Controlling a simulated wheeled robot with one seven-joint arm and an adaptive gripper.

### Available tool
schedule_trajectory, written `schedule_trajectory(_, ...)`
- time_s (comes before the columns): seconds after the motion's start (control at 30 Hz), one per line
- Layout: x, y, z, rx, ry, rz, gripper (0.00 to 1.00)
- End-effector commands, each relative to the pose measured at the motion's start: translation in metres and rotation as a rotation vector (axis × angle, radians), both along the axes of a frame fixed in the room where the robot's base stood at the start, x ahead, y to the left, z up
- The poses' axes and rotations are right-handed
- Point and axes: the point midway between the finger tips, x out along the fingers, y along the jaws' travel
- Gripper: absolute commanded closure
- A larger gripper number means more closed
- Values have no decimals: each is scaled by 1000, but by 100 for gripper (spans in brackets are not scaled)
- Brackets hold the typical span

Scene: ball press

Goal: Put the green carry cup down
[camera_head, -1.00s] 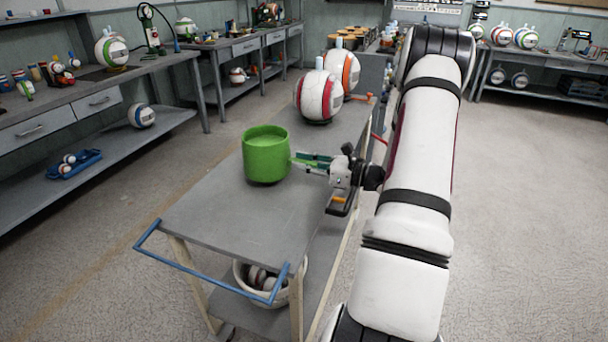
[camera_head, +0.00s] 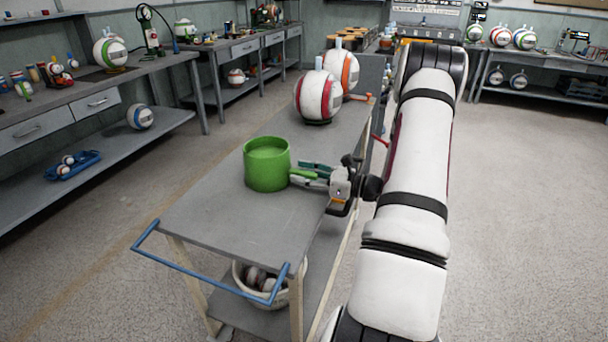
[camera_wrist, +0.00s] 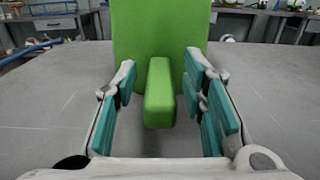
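The green carry cup (camera_head: 267,168) stands upright on the grey top of the cart (camera_head: 225,215), near its middle. Its green handle (camera_wrist: 159,95) points towards my gripper (camera_head: 306,171). In the wrist view the teal finger pads of my gripper (camera_wrist: 162,88) are spread on both sides of the handle. A gap shows on each side, so the fingers are around the handle but not pressed on it. The cup wall (camera_wrist: 158,35) fills the space just beyond the fingertips.
Two large balls, one red and white (camera_head: 318,96) and one orange and white (camera_head: 342,68), stand at the cart's far end. A blue handle rail (camera_head: 205,275) edges the near end. The cart top in front of the cup is clear.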

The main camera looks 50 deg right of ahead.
Motion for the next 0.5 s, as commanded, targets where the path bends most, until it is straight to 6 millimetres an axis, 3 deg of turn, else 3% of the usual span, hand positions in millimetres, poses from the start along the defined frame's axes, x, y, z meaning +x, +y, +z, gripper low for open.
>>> schedule_trajectory(0.17, -13, -6, 2, -1, 2, -3, 62)
schedule_trajectory(0.5, -77, -29, 2, 0, 0, -3, 62)
